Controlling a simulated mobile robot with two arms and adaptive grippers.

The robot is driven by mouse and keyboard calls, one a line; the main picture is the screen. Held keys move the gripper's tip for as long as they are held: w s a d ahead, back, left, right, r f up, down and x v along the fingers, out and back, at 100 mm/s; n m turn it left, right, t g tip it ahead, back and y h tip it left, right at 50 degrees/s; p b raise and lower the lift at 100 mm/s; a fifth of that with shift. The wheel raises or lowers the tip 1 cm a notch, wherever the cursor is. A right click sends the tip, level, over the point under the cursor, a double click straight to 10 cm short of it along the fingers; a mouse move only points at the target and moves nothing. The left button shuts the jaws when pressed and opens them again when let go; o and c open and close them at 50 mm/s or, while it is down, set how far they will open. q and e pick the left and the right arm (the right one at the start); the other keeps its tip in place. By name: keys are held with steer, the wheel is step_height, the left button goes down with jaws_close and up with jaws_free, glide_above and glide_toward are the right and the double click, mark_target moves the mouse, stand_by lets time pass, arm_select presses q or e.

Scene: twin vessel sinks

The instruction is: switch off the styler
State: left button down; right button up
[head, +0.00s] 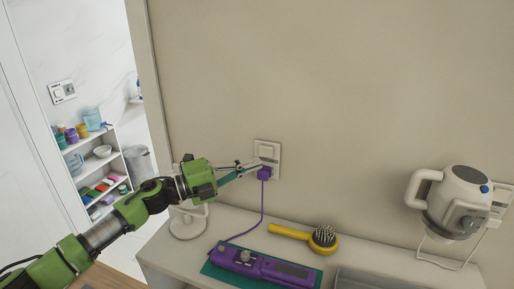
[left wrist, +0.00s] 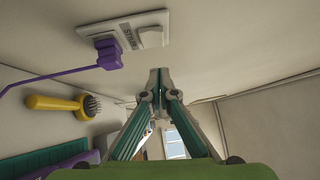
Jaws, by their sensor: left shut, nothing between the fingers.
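The styler (head: 240,258), a purple device with a grey knob, lies on a green mat (head: 213,271) on the counter. Its purple cord rises to a purple plug (head: 264,173) in a white wall socket plate (head: 277,160). The plate has a rocker switch (head: 267,151) above the plug. In the left wrist view the plate carries a label, partly readable as "STYLER", between the plug (left wrist: 108,55) and the rocker (left wrist: 152,37). My left gripper (head: 258,165) is shut and empty, its tips close to the plate beside the switch and plug. I cannot tell whether they touch.
A yellow hairbrush (head: 290,232) lies on the counter (head: 360,252). A white holder (head: 188,224) stands behind my left arm. A white kettle-like appliance (head: 455,200) is at the right by another wall socket (head: 501,203). The wall above is clear.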

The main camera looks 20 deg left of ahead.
mark_target(269, 150)
arm_select(q)
steer(key=w, duration=0.2)
steer(key=w+p, duration=0.1)
steer(key=shift+w+d+r, duration=0.1)
steer(key=shift+w+r, duration=0.2)
steer(key=shift+w, duration=0.25)
arm_select(e)
steer(key=shift+s+a+r, duration=0.55)
steer(key=shift+a+r, duration=0.15)
steer(key=shift+r, duration=0.15)
steer(key=shift+d, duration=0.25)
arm_select(q)
steer(key=shift+w+r, duration=0.1)
steer(key=shift+w, duration=0.1)
steer(key=shift+r, duration=0.1)
arm_select(e)
steer(key=shift+w+d, duration=0.15)
